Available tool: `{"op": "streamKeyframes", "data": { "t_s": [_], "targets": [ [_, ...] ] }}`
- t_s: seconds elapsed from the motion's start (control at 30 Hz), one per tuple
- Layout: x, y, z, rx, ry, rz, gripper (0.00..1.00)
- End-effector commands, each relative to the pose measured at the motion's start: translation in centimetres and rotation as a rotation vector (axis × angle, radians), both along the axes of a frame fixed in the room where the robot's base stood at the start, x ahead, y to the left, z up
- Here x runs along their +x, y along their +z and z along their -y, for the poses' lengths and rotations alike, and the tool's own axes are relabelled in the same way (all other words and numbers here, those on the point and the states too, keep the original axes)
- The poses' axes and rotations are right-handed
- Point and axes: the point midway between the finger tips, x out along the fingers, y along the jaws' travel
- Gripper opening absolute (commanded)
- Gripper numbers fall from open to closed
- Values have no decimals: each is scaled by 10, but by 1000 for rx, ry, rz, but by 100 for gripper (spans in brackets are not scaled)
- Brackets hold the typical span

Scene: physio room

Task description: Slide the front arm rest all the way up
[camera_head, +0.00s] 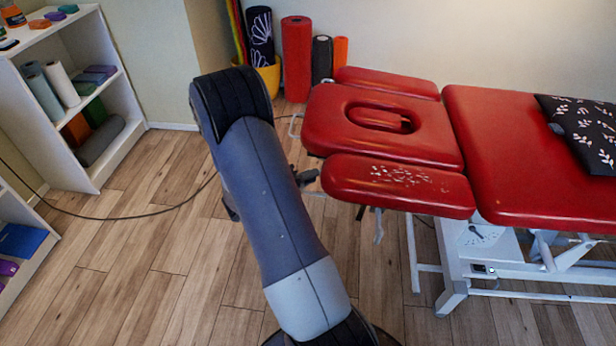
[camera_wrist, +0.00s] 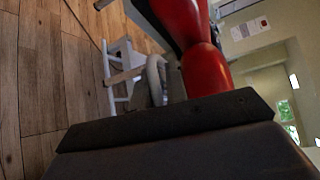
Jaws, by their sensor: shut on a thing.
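The front arm rest (camera_head: 350,188) is a red padded piece with pale scuff marks, beside the near edge of the head section of the red treatment table. Its height against the head section is hard to judge. My gripper (camera_head: 309,178) is at the left end of this arm rest, partly hidden behind my grey arm. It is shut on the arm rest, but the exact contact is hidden. In the wrist view a dark finger edge (camera_wrist: 165,120) fills the front, with a red pad (camera_wrist: 205,70) just beyond it.
The head section (camera_head: 335,125) has a face opening, and a rear arm rest (camera_head: 385,82) lies along its far side. White table legs (camera_head: 452,285) stand below. Rolled mats (camera_head: 297,58) stand by the wall. A white shelf (camera_head: 110,165) is at left. Wooden floor between is clear except a thin cable.

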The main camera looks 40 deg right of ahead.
Motion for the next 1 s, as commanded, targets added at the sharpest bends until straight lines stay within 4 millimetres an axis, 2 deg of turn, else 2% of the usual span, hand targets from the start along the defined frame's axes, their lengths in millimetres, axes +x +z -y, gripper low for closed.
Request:
{"op": "streamKeyframes", "data": {
  "t_s": [0.1,0.13,0.33,0.67,0.77,1.0],
  "targets": [
    [1,1,0,-1,4,2,0],
    [1,1,0,-1,4,2,15],
    [1,1,0,-2,2,1,31],
    [1,2,-5,-2,2,1,31],
    [2,5,-16,-2,4,2,31],
    [5,15,-59,-2,8,2,31]
  ]
}}
